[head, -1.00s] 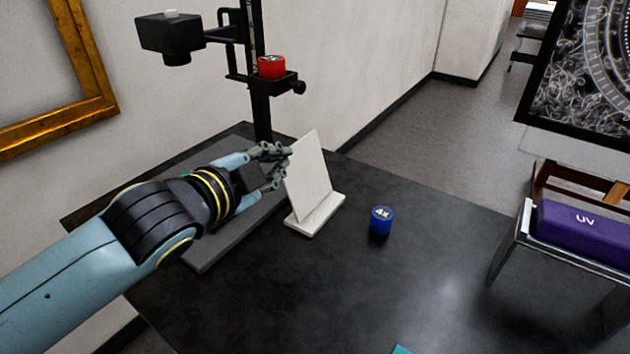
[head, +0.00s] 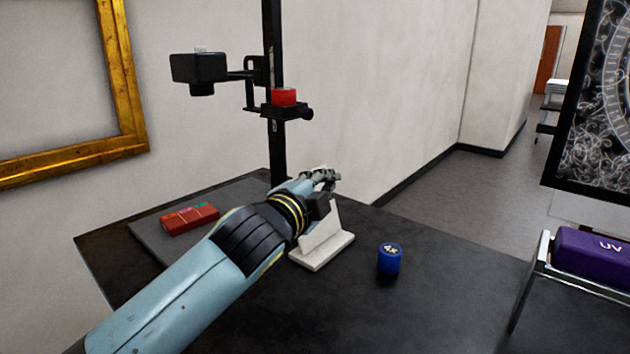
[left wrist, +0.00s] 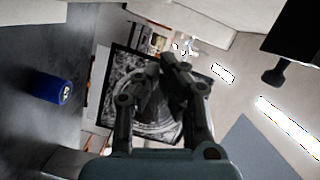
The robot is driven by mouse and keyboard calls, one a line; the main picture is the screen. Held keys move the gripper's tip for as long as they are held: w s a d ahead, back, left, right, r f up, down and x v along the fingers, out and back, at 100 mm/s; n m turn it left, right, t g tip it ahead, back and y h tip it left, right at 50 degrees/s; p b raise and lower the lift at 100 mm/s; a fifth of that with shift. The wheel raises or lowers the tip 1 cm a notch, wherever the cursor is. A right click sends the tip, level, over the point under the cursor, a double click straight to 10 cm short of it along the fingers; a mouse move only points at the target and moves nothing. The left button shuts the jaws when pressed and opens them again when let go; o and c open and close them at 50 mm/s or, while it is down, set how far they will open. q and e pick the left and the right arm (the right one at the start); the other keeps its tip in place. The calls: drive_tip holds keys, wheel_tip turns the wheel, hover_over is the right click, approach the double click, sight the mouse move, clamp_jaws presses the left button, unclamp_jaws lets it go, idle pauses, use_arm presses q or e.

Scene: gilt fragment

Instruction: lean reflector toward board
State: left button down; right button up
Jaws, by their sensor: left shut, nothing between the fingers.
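The white reflector (head: 331,222) is a flat panel on a low white base (head: 325,252), standing on the dark table beside the grey board. My left gripper (head: 326,178) is at the panel's upper part, shut and empty, and covers much of it in the head view. I cannot tell whether the fingers touch the panel. The grey board (head: 150,240) lies flat left of the reflector, partly behind my arm. My right gripper is out of view.
A black stand column (head: 273,120) carries a camera (head: 199,70) and a red-topped part (head: 284,97) above the board. A red block (head: 189,219) lies on the board. A blue 4x cylinder (head: 389,259) stands right of the reflector. A purple UV case (head: 592,251) is at right.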

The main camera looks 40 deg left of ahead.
use_arm(q)
drive_tip(key=w+a, duration=0.1)
drive_tip(key=w+a+f, duration=0.1)
drive_tip(key=a, duration=0.1)
drive_tip(key=w+a, duration=0.1)
drive_tip(key=shift+a+f, duration=0.15)
drive_tip(key=shift+f, duration=0.1)
drive_tip(key=shift+a, duration=0.3)
drive_tip(key=shift+w+a+f+n, duration=0.1)
drive_tip(key=shift+a+f+n, duration=0.15)
drive_tip(key=shift+a, duration=0.4)
drive_tip(key=shift+d+r, duration=0.1)
drive_tip(key=shift+r, duration=0.05)
